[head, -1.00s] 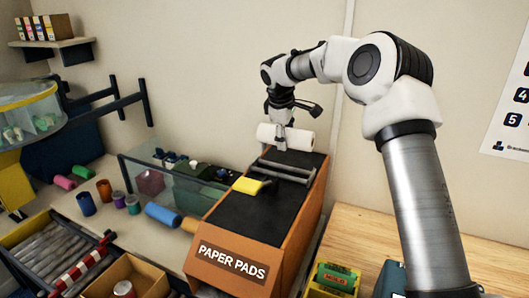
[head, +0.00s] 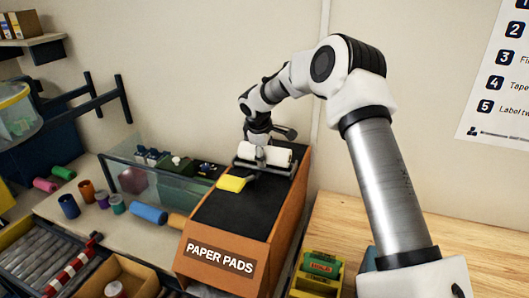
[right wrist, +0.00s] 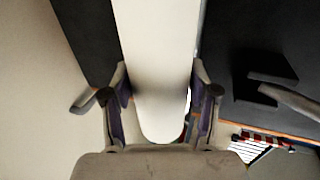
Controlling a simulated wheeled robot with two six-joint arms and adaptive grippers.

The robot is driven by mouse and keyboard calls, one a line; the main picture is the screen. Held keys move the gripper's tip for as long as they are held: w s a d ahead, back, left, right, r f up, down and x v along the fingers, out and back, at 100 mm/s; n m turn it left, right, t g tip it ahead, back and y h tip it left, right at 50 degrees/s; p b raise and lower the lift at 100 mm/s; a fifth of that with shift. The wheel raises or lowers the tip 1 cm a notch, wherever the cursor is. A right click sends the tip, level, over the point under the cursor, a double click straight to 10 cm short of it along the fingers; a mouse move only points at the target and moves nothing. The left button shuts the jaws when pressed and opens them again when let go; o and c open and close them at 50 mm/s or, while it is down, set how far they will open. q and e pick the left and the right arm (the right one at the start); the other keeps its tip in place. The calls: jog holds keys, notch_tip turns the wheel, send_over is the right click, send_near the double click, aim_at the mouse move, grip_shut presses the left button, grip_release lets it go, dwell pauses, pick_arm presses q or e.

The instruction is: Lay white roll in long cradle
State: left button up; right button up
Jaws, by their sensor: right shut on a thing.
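The white roll (head: 281,155) lies level at the far end of the black-topped box, at the long cradle (head: 262,171), a grey frame with rails. The roll looks very low over or in the cradle; I cannot tell whether it touches the rails. My right gripper (head: 259,154) is shut on the roll from above. In the right wrist view the roll (right wrist: 158,60) runs between the two fingers (right wrist: 160,108), one on each side. Part of the cradle is hidden behind the roll and gripper. My left gripper is not in view.
The cradle stands on the orange box marked PAPER PADS (head: 220,258). A yellow piece (head: 232,183) lies on its black top, just in front of the cradle. A glass-sided bin (head: 150,185) stands left, with a blue roll (head: 149,213) near it. Bare wooden table (head: 345,220) is at right.

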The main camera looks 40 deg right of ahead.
jog(key=shift+s+d+f, duration=0.1)
jog(key=shift+s, duration=0.15)
jog(key=shift+w+a+f, duration=0.2)
jog(key=shift+w+f, duration=0.2)
jog(key=shift+f, duration=0.05)
jog(key=shift+s, duration=0.1)
jog(key=o, duration=1.1)
jog(key=shift+o, duration=1.3)
jog(key=shift+f, duration=0.1)
jog(key=shift+d, duration=0.15)
jog(key=shift+r, duration=0.2)
jog(key=b+v, duration=0.3)
jog(key=v, duration=1)
jog(key=shift+d, duration=0.1)
